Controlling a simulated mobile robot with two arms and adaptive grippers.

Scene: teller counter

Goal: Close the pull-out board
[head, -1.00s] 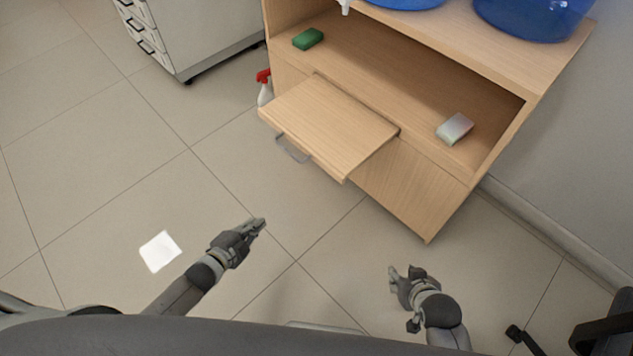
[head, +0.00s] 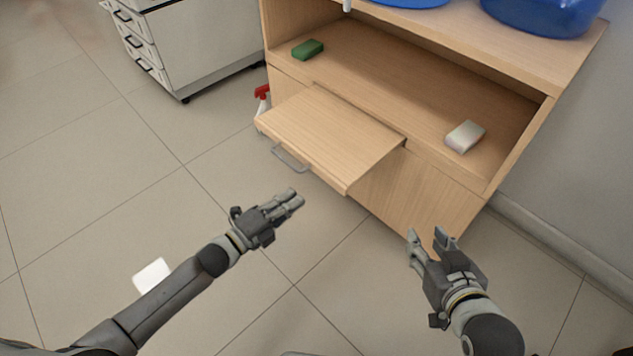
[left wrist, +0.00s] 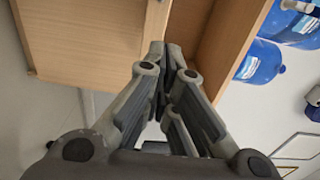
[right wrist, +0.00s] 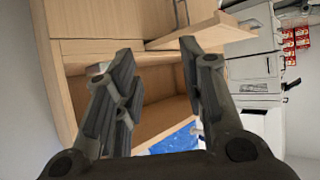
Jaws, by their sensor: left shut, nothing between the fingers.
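The pull-out board (head: 330,138) is a light wood panel sticking out from the front of a wooden cabinet (head: 410,190). A grey metal handle (head: 290,158) hangs at its front edge. The board also shows in the left wrist view (left wrist: 85,40) and the right wrist view (right wrist: 205,38). My left gripper (head: 295,198) is shut and empty, in front of and below the handle in the picture, apart from the board. It also shows in the left wrist view (left wrist: 166,52). My right gripper (head: 428,236) is open and empty, in front of the cabinet's lower right, apart from it.
A green block (head: 307,49) and a whitish block (head: 464,136) lie on the cabinet's shelf. Blue water bottles (head: 545,12) stand on top. A red-topped spray bottle (head: 262,95) stands beside the cabinet. A white drawer unit (head: 205,45) is at the upper left. The tiled floor in front is mostly clear.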

